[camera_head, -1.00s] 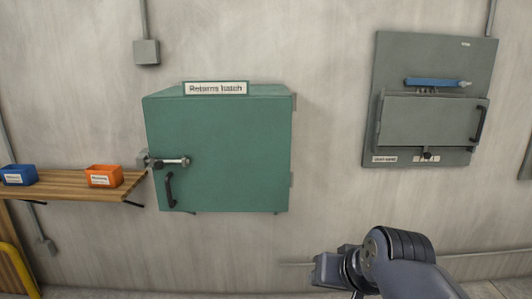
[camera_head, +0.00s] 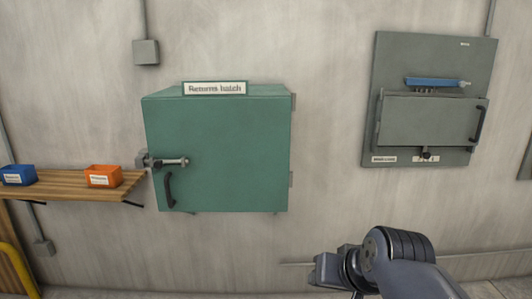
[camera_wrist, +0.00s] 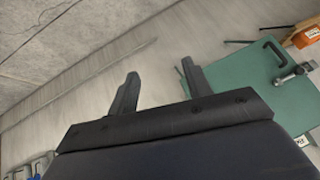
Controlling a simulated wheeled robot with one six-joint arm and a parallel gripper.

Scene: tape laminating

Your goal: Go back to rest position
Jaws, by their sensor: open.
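My gripper (camera_wrist: 157,88) shows in the wrist view with its two dark fingers apart and nothing between them. In the head view my arm shows at the lower right, in front of the wall; its fingers cannot be made out there. The green Returns hatch (camera_head: 225,140) is on the wall left of my arm, with its door closed. It also shows at the right of the wrist view (camera_wrist: 238,85). My gripper is clear of it, touching nothing that I can see.
A wooden shelf (camera_head: 75,186) at the left holds a blue bin (camera_head: 18,175) and an orange bin (camera_head: 103,176). A grey wall panel (camera_head: 388,70) with a blue bar (camera_head: 432,82) is at the upper right. A yellow rail (camera_head: 18,262) stands at the lower left. Bare wall lies between hatch and panel.

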